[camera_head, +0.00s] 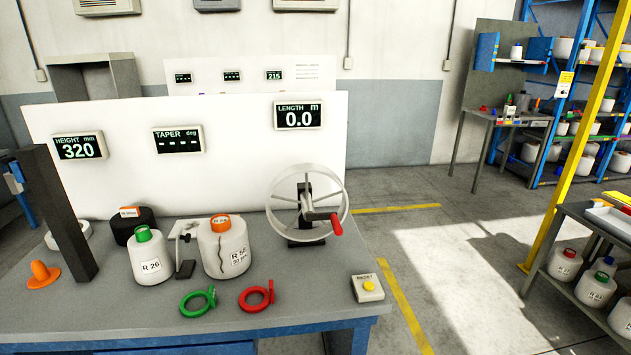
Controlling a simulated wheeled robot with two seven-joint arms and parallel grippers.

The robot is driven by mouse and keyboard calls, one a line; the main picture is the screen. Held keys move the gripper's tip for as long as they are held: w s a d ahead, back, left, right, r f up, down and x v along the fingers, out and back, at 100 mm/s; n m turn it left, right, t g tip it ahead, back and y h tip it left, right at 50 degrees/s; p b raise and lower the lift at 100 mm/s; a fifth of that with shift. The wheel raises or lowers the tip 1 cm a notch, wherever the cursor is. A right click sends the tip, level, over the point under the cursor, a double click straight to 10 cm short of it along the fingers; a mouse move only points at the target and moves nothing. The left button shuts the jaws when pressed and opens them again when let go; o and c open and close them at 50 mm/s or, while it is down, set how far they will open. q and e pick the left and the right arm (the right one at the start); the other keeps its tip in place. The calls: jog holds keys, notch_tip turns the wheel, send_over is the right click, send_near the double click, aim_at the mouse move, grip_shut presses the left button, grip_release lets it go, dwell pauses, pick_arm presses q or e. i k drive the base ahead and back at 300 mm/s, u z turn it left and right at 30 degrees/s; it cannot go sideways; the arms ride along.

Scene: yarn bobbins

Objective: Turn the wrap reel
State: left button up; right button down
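The wrap reel (276,208) is a pale grey spoked wheel standing upright on a dark foot at the right part of the grey bench (330,262). Its crank carries a red handle (336,225), which points to the right of the hub. A reset box (368,288) with a yellow button sits at the bench's front right corner. Neither of my grippers shows in the head view.
Bobbins R 26 (149,262) and R 52 (229,255) stand left of the reel, with a small stand (184,250) between them. Green (197,302) and red (257,297) rings lie in front. A dark post (56,215) rises at left. The bench between reel and reset box is clear.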

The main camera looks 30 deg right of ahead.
aim_at(337, 218)
jog(key=z, duration=0.05)
jog(key=k, duration=1.1)
jog(key=u, duration=0.65)
jog(key=i, duration=1.25)
jog(key=z, duration=0.6)
